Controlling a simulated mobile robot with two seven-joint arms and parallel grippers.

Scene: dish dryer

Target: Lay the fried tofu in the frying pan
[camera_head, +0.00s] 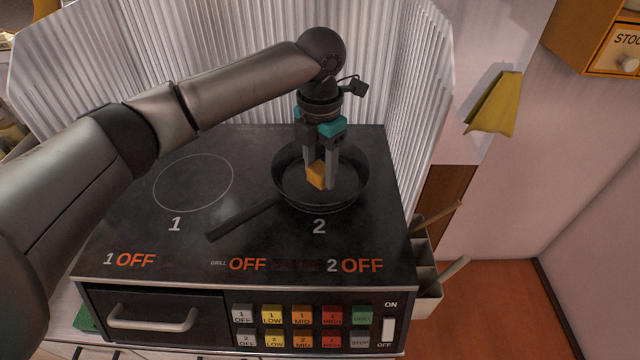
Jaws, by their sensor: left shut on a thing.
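The frying pan (350,190) is black and stands on the stove's right burner, marked 2, with its handle pointing to the lower left. The fried tofu (317,175) is a small orange-yellow block. My left gripper (321,172) points down over the pan and is shut on the tofu, holding it inside the pan's rim. I cannot tell whether the tofu touches the pan's bottom. My right gripper is not in view.
The stove top (130,215) has an empty left burner marked 1. A corrugated metal screen (415,90) stands behind and beside the stove. A holder (428,275) with sticks hangs at the right. A yellow cloth (495,103) hangs on the wall.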

